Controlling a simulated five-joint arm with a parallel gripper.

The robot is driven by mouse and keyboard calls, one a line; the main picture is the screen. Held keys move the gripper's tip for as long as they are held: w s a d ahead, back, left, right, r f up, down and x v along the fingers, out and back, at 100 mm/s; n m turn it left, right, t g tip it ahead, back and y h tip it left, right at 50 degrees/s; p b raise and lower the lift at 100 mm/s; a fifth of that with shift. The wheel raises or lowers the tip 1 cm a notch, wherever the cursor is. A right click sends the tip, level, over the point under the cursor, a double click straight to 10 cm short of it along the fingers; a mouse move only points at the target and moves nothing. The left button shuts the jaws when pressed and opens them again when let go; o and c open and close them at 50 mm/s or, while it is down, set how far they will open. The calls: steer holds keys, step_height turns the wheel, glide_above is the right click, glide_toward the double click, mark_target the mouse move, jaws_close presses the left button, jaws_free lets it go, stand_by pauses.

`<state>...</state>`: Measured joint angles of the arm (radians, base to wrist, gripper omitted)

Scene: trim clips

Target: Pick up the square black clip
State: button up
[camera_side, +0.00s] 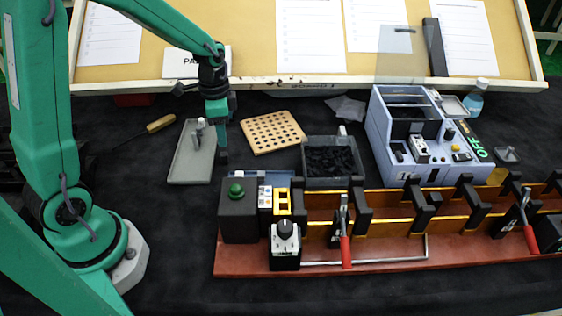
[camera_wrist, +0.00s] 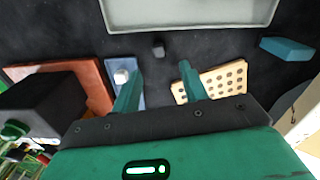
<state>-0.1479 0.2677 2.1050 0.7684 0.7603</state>
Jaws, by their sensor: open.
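The square black clip (camera_wrist: 158,47) lies on the dark table in the wrist view, just short of the grey tray and ahead of my fingertips. In the side view a small dark block, which looks like the same clip (camera_side: 223,157), sits beside the tray's right edge, below my gripper (camera_side: 218,115). My gripper (camera_wrist: 160,68) is open in the wrist view, with its two teal fingers apart and nothing between them. The clip shows in line with the gap between the fingers and is not touched.
The grey tray (camera_side: 177,168) is left of the clip. A perforated wooden board (camera_side: 272,132) lies to the right, near a bin of black pieces (camera_side: 330,183). A red fixture base (camera_side: 390,262) with a black button box (camera_side: 238,217) is in front. A blue block (camera_wrist: 287,49) shows at right.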

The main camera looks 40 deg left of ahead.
mark_target(226, 154)
steer(key=shift+f, duration=1.25)
steer(key=shift+f, duration=0.1)
steer(key=shift+f, duration=2.45)
jaws_close()
